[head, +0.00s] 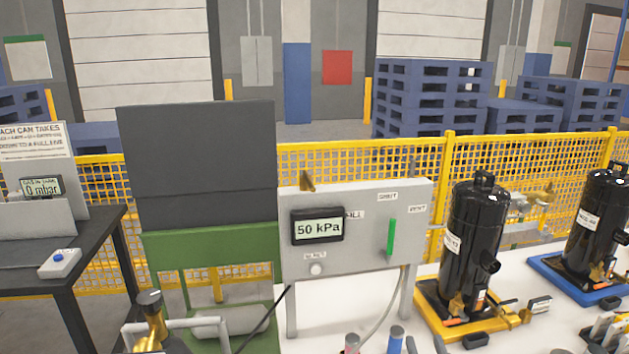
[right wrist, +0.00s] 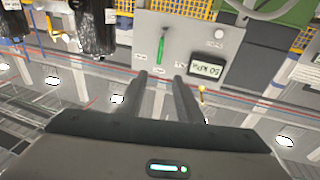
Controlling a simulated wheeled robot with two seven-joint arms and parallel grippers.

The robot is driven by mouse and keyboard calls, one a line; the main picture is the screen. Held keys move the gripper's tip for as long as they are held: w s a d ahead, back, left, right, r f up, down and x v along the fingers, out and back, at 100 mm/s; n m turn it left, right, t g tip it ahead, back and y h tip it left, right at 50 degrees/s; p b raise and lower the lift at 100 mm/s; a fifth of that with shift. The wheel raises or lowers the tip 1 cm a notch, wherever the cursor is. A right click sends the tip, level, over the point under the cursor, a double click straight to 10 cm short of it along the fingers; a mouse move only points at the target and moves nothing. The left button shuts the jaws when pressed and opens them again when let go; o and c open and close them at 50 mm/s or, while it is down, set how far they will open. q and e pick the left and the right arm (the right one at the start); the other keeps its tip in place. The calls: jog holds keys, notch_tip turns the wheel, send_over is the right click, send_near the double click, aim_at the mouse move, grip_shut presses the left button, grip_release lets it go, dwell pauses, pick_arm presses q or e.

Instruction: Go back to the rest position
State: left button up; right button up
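My right gripper (head: 425,345) shows only as two dark grey fingertips at the bottom edge of the head view. In the right wrist view my right gripper (right wrist: 162,92) has its two fingers apart with nothing between them. It is open and points towards the grey control panel (right wrist: 190,30), which appears upside down there. In the head view the control panel (head: 360,260) stands behind the fingertips, with a green lever (head: 391,237) and a display (head: 317,227) reading 50 kPa. The fingers look clear of the panel and lever. My left gripper is not in view.
A black compressor (head: 470,240) stands on a yellow tray, another (head: 595,225) on a blue tray at right. Red-capped and blue-capped items (head: 396,338) are near the fingertips. A brass fitting (head: 152,318) is at bottom left, a dark table (head: 70,270) at left, yellow fence (head: 360,163) behind.

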jog(key=s+d+f+g, duration=0.1)
jog(key=s+f+g, duration=0.25)
jog(key=f, duration=0.45)
jog(key=s+f+g, duration=0.3)
jog(key=s+f, duration=0.1)
jog(key=f, duration=0.4)
jog(key=s+d+f+n+g, duration=0.1)
jog(key=s+f+g, duration=0.5)
jog(key=s, duration=0.4)
jog(key=s+f+n+g, duration=0.1)
jog(key=s+f+g, duration=0.2)
jog(key=s+f, duration=0.6)
notch_tip(320, 180, down, 26)
jog(key=s+g, duration=0.1)
jog(key=s, duration=0.1)
jog(key=s+d+f+g, duration=0.1)
jog(key=s+d+f, duration=0.2)
jog(key=s+f, duration=1.4)
jog(key=shift+s+f, duration=0.2)
jog(key=shift+f, duration=0.1)
